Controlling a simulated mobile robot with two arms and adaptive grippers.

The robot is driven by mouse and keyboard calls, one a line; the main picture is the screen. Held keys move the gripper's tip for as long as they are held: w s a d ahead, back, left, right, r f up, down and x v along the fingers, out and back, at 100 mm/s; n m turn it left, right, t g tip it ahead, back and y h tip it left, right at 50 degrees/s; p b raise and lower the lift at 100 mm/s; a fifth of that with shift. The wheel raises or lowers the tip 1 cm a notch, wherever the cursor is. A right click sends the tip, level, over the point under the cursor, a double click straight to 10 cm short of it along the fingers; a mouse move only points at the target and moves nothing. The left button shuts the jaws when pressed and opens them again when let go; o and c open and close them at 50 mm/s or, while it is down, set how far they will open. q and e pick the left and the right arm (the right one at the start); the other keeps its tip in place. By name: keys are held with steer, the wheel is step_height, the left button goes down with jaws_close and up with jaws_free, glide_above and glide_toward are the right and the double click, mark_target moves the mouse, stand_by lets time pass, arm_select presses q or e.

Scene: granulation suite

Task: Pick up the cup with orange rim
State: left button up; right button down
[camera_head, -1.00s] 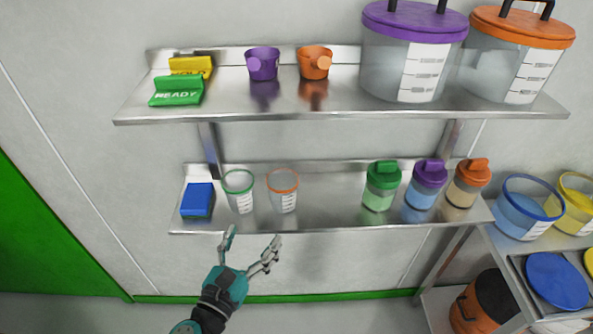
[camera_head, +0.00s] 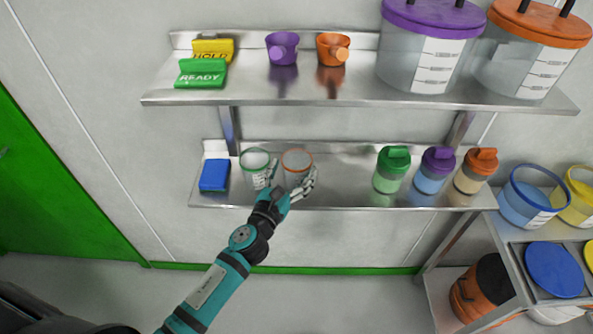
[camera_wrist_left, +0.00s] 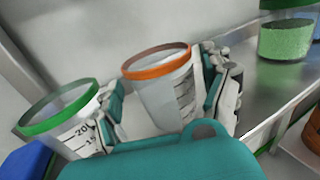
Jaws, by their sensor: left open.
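The clear cup with orange rim (camera_head: 297,160) stands upright on the lower metal shelf. In the left wrist view the same cup (camera_wrist_left: 160,85) sits between the two fingers of my left gripper. My left gripper (camera_head: 294,180) is open, with one finger on each side of the cup. The right finger looks very close to the cup wall; I cannot tell whether it touches. The cup's lower part is hidden by the gripper. My right gripper is not in view.
A green-rimmed cup (camera_head: 254,160) stands just left, close to my left finger. A blue block (camera_head: 214,175) lies beyond it. Lidded green (camera_head: 391,170), purple (camera_head: 433,171) and orange (camera_head: 475,171) shakers stand to the right, with free shelf (camera_head: 345,178) between. The upper shelf (camera_head: 330,97) hangs above.

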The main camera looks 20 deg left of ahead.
arm_select(q)
steer(key=w, duration=0.3)
steer(key=shift+d+f, duration=0.1)
steer(key=shift+d, duration=0.1)
steer(key=shift+s, duration=0.1)
steer(key=c, duration=0.8)
steer(key=shift+c, duration=0.3)
